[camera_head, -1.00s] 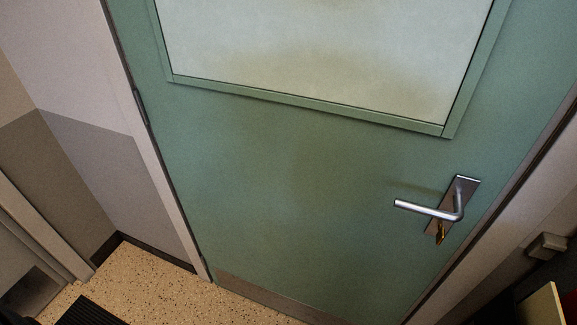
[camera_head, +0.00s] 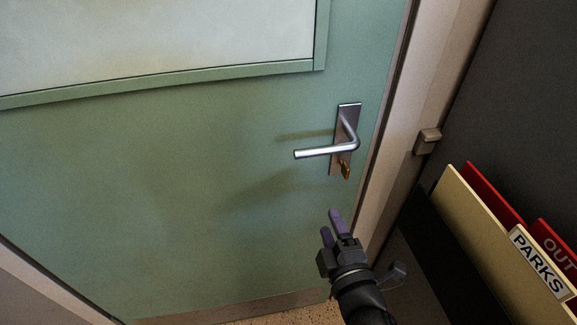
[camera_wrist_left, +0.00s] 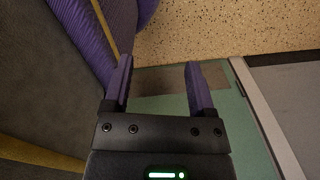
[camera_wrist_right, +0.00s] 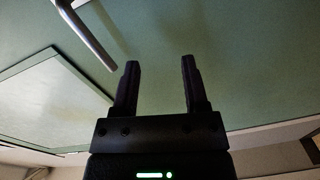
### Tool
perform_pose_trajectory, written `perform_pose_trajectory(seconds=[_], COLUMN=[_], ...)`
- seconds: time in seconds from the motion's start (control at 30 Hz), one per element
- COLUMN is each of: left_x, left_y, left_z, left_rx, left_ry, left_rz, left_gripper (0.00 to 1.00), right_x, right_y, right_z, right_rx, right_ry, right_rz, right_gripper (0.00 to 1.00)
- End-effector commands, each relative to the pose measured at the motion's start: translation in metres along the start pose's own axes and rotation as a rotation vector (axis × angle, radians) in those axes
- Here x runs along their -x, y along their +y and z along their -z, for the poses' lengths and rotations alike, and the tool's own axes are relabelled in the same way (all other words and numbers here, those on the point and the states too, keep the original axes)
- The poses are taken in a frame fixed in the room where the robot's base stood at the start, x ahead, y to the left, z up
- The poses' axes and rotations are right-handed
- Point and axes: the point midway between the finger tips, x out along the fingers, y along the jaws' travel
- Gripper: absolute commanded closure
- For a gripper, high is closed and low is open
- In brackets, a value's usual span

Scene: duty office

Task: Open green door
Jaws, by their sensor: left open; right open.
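The green door (camera_head: 160,190) fills most of the head view and looks shut in its frame. It has a pale window panel (camera_head: 150,40) and a silver lever handle (camera_head: 325,151) on an upright plate near its right edge. A brass key or lock piece (camera_head: 346,171) sits below the lever. My right gripper (camera_head: 332,221) is open and empty, below the handle and apart from it. In the right wrist view the lever (camera_wrist_right: 88,35) is up and left of the open fingers (camera_wrist_right: 160,75). My left gripper (camera_wrist_left: 158,75) is open and empty, with the floor and the door's lower part beyond it.
At right stand folders or boards, one cream labelled PARKS (camera_head: 480,215) and red ones (camera_head: 495,192), close to my right arm. A small box (camera_head: 427,141) is fixed on the door frame (camera_head: 405,120). Speckled floor (camera_wrist_left: 230,30) shows in the left wrist view.

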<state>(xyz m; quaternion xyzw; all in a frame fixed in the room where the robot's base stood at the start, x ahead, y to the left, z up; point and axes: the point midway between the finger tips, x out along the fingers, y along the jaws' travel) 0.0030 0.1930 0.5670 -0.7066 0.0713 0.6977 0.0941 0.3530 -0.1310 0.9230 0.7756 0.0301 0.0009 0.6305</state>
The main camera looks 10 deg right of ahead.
Motion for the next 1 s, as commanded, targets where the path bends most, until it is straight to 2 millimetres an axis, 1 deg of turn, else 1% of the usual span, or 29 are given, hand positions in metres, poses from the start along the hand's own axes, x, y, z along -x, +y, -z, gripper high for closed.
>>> perform_pose_trajectory(seconds=[0.03, 0.1, 0.2, 0.27, 0.4, 0.5, 0.6, 0.73, 1.0], left_x=[-0.008, -0.01, -0.008, -0.004, 0.002, 0.002, 0.002, 0.001, 0.001], left_y=[-0.001, -0.003, -0.005, -0.005, -0.001, 0.005, 0.01, 0.01, 0.005], left_z=[-0.003, -0.005, -0.007, -0.008, -0.008, -0.006, -0.003, -0.001, 0.006], left_rx=[-0.001, -0.002, -0.004, -0.004, -0.003, 0.0, 0.003, 0.003, 0.002], left_ry=[-0.006, -0.011, -0.015, -0.015, -0.014, -0.009, -0.002, 0.002, 0.013], left_rz=[0.002, 0.004, 0.008, 0.007, 0.001, -0.009, -0.016, -0.016, -0.009], left_gripper=[0.28, 0.28, 0.28, 0.28, 0.28, 0.28, 0.28, 0.28, 0.28], right_x=[0.0, 0.003, 0.002, -0.008, -0.042, -0.064, -0.079, -0.089, -0.091], right_y=[0.026, 0.058, 0.078, 0.083, 0.092, 0.096, 0.098, 0.099, 0.099], right_z=[0.003, 0.008, 0.011, 0.012, 0.013, 0.013, 0.014, 0.014, 0.014], right_rx=[0.076, 0.163, 0.213, 0.217, 0.215, 0.212, 0.211, 0.21, 0.209], right_ry=[0.01, 0.011, 0.01, 0.012, 0.012, 0.012, 0.011, 0.01, 0.01], right_rz=[-0.092, -0.185, -0.236, -0.241, -0.24, -0.238, -0.236, -0.234, -0.233], right_gripper=[0.43, 0.43, 0.43, 0.43, 0.43, 0.43, 0.43, 0.43, 0.43])
